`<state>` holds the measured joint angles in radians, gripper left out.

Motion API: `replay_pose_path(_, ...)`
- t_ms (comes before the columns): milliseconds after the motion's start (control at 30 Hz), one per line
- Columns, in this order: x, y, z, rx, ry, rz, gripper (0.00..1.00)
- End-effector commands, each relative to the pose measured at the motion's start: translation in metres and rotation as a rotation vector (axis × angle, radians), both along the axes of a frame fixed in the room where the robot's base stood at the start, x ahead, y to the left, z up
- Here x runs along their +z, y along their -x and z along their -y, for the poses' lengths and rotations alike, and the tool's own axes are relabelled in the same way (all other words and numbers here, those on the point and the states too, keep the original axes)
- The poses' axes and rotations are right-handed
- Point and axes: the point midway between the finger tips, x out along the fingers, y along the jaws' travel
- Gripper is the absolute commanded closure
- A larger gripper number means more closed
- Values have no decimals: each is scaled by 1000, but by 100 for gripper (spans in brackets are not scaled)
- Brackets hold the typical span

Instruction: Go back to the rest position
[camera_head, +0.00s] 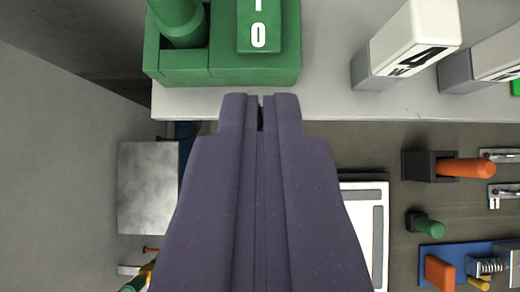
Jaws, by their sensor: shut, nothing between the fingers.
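My gripper (260,108) fills the lower middle of the head camera view, its purple fingers pressed together with nothing between them. Its tips point up the picture, just below the front of a green block-shaped unit (200,72) on a pale ledge. The unit bears a green knob (178,18) and a green face marked in white (258,28). I cannot tell whether the tips are touching anything; they appear apart from the unit.
Two white-and-grey blocks (420,38) (500,55) stand on the ledge (330,100) at right. Below lie an orange handle (463,168), a green knob (429,227), a blue plate (440,254) and a white panel (358,198). A grey wall (60,170) and metal box (147,190) are at left.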

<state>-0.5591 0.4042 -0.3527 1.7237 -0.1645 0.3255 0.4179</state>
Motion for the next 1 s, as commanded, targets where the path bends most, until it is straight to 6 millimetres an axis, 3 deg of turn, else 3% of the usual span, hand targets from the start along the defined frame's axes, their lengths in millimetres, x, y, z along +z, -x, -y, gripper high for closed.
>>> replay_pose_path(367, 2, -1, 2, -2, -6, 9, 100)
replay_pose_path(467, 15, -1, 16, -9, -31, 50, 100)
replay_pose_path(567, 45, 6, 43, -17, -69, 135, 100)
replay_pose_path(667, 89, 31, 78, -23, -94, 254, 100)
replay_pose_path(800, 147, 91, 117, -19, -81, 419, 100)
replay_pose_path(1000, 196, 170, 134, -7, -21, 572, 100)
